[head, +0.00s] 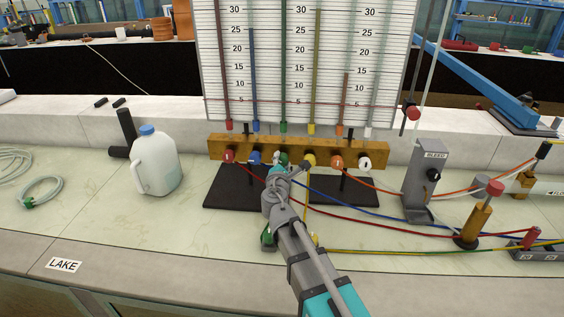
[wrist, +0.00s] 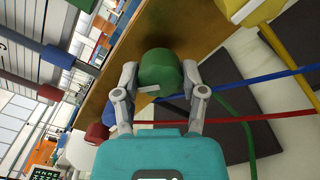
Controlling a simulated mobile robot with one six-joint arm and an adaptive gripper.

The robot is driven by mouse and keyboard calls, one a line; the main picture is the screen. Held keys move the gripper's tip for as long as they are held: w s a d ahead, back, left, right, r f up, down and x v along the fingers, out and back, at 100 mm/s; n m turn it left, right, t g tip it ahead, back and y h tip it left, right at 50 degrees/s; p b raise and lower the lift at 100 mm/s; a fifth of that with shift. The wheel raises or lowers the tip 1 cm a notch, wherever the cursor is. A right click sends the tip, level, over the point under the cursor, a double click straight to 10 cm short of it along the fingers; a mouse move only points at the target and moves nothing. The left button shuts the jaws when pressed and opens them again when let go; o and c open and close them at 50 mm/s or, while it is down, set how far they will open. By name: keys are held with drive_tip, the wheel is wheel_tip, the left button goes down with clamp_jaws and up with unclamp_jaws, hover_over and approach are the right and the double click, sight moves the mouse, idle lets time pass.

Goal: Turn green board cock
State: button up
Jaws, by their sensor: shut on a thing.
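The green board cock (head: 282,158) is on the front of the wooden manifold block (head: 222,146), below the green tube, between the blue and yellow cocks. In the wrist view the green cock (wrist: 160,70) is a rounded green knob with a pale mark on its near side. My gripper (head: 280,169) reaches the block from the front and partly hides the cock in the head view. In the wrist view my gripper (wrist: 160,80) has one finger on each side of the green cock, shut on it.
Red (head: 229,156), blue (head: 254,157), yellow (head: 309,160), orange (head: 337,162) and white (head: 364,164) cocks line the same block. Coloured hoses cross the bench to the right. A white jug (head: 156,165) stands left; the BLEED stand (head: 424,175) stands right.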

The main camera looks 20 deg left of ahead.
drive_tip(key=m, duration=0.5)
drive_tip(key=shift+m, duration=0.3)
drive_tip(key=m, duration=0.4)
drive_tip(key=shift+w+m, duration=0.1)
drive_tip(key=shift+m, duration=0.3)
drive_tip(key=o, duration=1.1)
drive_tip(key=shift+f, duration=0.1)
drive_tip(key=shift+o, duration=0.2)
drive_tip(key=shift+s, duration=0.2)
drive_tip(key=v, duration=1.1)
drive_tip(key=shift+s, duration=0.35)
